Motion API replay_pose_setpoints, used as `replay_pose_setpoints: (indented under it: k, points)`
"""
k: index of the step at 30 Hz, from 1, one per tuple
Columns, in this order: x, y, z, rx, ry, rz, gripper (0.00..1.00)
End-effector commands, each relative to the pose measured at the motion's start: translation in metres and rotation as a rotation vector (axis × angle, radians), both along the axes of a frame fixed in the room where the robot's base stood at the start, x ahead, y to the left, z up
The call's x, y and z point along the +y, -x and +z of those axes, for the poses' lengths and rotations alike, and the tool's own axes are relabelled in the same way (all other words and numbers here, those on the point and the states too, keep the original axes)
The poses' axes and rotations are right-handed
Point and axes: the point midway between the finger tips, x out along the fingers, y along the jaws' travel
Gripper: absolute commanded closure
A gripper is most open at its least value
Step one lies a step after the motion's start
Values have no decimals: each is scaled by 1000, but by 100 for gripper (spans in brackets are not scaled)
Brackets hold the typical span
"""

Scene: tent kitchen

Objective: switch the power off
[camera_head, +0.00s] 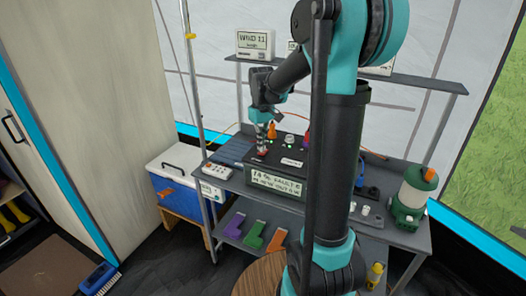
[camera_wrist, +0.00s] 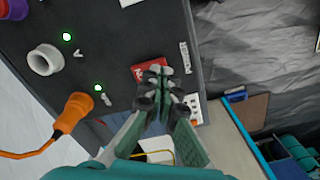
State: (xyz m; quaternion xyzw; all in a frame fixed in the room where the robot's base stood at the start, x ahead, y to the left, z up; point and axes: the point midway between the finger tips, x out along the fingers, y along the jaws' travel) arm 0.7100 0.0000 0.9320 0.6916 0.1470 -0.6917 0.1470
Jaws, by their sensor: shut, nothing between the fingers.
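A black power box (camera_head: 285,158) stands on the grey table, with a lettered display (camera_head: 277,184) on its front. In the wrist view its dark top panel (camera_wrist: 120,40) carries a red switch (camera_wrist: 146,68), two lit green lamps (camera_wrist: 99,87), a white round socket (camera_wrist: 44,60) and an orange plug (camera_wrist: 72,113) with its cable. My gripper (camera_wrist: 164,86) is shut and empty, its fingertips over the lower right edge of the red switch. They cover part of it, and I cannot tell whether they touch it. In the head view my gripper (camera_head: 262,146) points down at the box's left end.
A white control strip (camera_head: 216,170) lies on the table left of the box. A green lantern (camera_head: 412,197) stands at the right end. A blue cooler (camera_head: 180,182) sits left of the table. A shelf (camera_head: 425,82) with display boxes hangs above.

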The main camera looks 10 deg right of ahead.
Motion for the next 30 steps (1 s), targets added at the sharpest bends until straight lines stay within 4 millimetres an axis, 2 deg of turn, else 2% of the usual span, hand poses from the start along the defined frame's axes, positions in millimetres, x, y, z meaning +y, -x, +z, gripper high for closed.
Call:
replay_pose_setpoints:
  k: [30]
  points:
    - [0, 0, -14, 0, 0, 0, 100]
